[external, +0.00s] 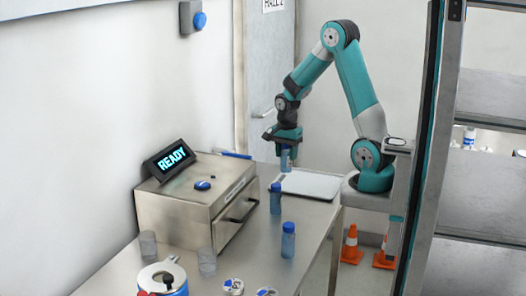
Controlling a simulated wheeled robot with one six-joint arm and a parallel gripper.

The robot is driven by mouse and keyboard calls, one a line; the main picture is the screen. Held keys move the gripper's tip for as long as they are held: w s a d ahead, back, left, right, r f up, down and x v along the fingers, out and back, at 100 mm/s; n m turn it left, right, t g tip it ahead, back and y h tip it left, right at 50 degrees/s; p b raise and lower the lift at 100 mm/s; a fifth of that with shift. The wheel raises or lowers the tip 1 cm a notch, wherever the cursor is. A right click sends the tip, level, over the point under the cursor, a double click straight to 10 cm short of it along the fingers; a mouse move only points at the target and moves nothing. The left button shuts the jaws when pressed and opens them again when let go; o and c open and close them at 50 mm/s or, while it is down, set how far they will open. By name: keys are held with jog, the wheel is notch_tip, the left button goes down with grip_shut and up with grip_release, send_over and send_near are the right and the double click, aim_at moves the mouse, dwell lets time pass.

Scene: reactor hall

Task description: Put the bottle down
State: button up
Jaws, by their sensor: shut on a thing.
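My gripper (287,146) points down over the far end of the steel table (262,262) and is shut on a blue bottle (285,161). The held bottle hangs upright near the left side of a pale flat tray (316,185); whether it touches anything below is hard to tell. A second blue bottle (275,199) stands on the table by the drawer cabinet. A third blue bottle (288,241) stands nearer the camera. The gripper's fingers are small and partly hidden.
A steel drawer cabinet (178,218) carries a READY display (170,157). Two clear beakers (207,262) (148,244) and a blue-and-white round container (163,279) stand at the front left. Small white-and-blue items (233,286) lie at the front. A shelf unit (485,190) is at right.

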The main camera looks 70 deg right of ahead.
notch_tip(320, 180, down, 11)
jog(key=shift+f+p, duration=0.1)
jog(key=shift+p, duration=0.2)
jog(key=shift+f, duration=0.2)
jog(key=o, duration=0.9)
jog(key=shift+r, duration=0.1)
jog(key=shift+o, duration=0.2)
jog(key=shift+r, duration=0.1)
